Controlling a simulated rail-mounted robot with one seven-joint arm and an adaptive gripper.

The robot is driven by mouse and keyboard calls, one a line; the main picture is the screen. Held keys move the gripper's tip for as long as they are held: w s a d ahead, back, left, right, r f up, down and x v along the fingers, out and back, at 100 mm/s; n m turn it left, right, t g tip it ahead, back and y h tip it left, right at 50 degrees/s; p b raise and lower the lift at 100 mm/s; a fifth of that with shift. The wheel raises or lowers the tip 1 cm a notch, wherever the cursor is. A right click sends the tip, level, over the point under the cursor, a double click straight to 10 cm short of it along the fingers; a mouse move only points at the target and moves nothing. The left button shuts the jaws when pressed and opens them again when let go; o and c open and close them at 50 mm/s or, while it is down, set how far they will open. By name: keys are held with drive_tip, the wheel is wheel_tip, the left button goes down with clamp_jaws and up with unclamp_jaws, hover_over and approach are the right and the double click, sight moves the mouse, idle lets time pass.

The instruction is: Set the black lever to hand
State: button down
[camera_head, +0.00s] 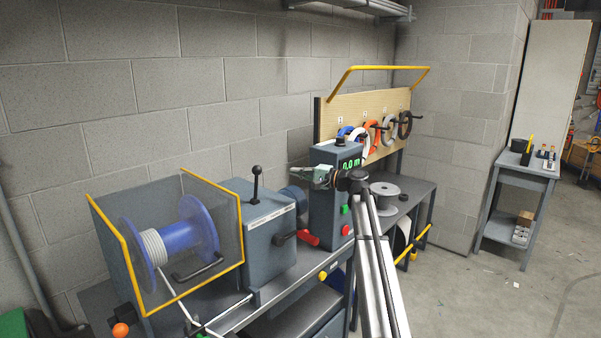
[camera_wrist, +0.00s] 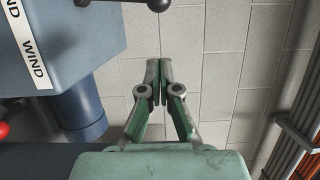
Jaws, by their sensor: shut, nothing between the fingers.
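A black lever (camera_head: 256,184) with a ball knob stands nearly upright on top of the grey gearbox (camera_head: 252,228). In the wrist view a black lever part with a round knob (camera_wrist: 157,5) shows at the top edge, cut off by the frame. A second, smaller black handle (camera_head: 288,238) is on the gearbox front. My gripper (camera_head: 291,172) is right of the upright lever, apart from it, above the blue motor. Its green fingers are closed together and empty in the wrist view (camera_wrist: 160,66).
A red handle (camera_head: 308,240) sits low between the boxes. A yellow-edged guard (camera_head: 119,252) covers a blue reel (camera_head: 199,232) at left. The wall is behind; open air lies above the gearbox.

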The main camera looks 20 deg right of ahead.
sight(256, 185)
drive_tip(key=w+a+p, duration=0.3)
drive_tip(key=a, duration=0.5)
drive_tip(key=shift+w+a, duration=0.3)
drive_tip(key=shift+a, duration=0.1)
drive_tip(key=shift+r, duration=0.1)
drive_tip(key=b, duration=0.1)
drive_tip(key=s+a+n+b, duration=0.1)
drive_tip(key=b, duration=0.1)
drive_tip(key=shift+a+r+n+h, duration=0.2)
drive_tip(key=shift+r+n+h, duration=0.1)
drive_tip(key=shift+d+b, duration=0.1)
drive_tip(key=shift+b, duration=0.2)
